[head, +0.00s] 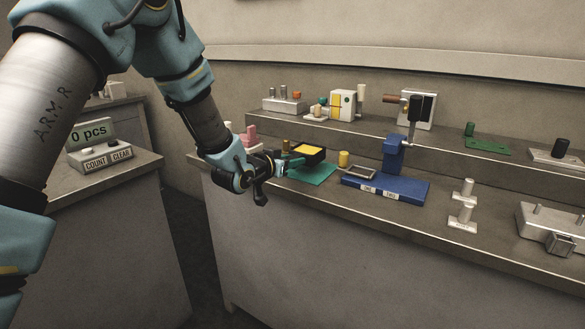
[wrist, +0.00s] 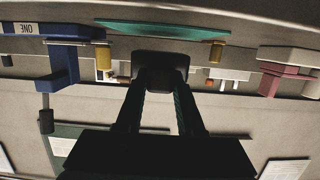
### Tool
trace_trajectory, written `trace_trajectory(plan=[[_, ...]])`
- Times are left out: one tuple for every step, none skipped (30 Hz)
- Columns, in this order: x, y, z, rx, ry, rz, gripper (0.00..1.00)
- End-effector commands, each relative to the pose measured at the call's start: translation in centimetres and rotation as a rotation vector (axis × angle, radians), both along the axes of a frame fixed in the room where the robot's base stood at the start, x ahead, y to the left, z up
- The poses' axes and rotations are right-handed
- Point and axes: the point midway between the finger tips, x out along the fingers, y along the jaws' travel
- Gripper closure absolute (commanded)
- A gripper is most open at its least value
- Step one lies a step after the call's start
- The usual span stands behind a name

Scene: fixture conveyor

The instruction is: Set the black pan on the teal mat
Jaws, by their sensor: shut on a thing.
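The black pan (head: 318,154), with a yellow area inside its top, is at the far left part of the bench in the head view. My gripper (head: 287,166) is shut on its near left side. The teal mat (head: 318,175) lies flat on the bench below it. The wrist view is upside down; there the pan (wrist: 160,58) sits between my fingertips (wrist: 160,88). The mat (wrist: 160,28) shows there as a thin strip, with a gap between it and the pan. The pan hides part of the mat in the head view.
A yellow cylinder (head: 343,159) stands close right of the mat, then a blue fixture (head: 405,188) with a lever. A pink block (head: 250,136) stands behind my wrist. A raised shelf (head: 370,128) with several parts runs behind. Grey fittings (head: 463,205) stand farther right.

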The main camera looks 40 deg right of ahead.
Motion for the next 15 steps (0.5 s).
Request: trace_trajectory(plan=[[-0.1,0.0,-0.9,0.001,0.003,0.0,1.0],[0.0,0.0,-1.3,0.002,0.003,0.0,1.0],[0.0,0.0,-1.8,0.002,0.002,-0.001,1.0],[0.0,0.0,-2.1,0.001,0.001,-0.001,1.0],[0.0,0.0,-2.3,0.001,0.001,0.0,1.0],[0.0,0.0,-2.5,0.0,0.0,0.0,1.0],[0.0,0.0,-2.6,0.0,0.0,0.0,1.0],[0.0,0.0,-2.6,-0.001,0.0,0.0,1.0],[0.0,0.0,-2.6,-0.001,0.0,0.001,1.0],[0.0,0.0,-2.6,-0.001,0.0,0.001,1.0],[0.0,0.0,-2.6,-0.001,0.0,0.0,1.0],[0.0,0.0,-2.6,-0.001,0.0,0.0,1.0],[0.0,0.0,-2.6,-0.001,0.0,0.0,1.0],[0.0,0.0,-2.6,-0.001,0.0,0.0,1.0],[0.0,0.0,-2.7,-0.001,0.0,0.0,1.0]])
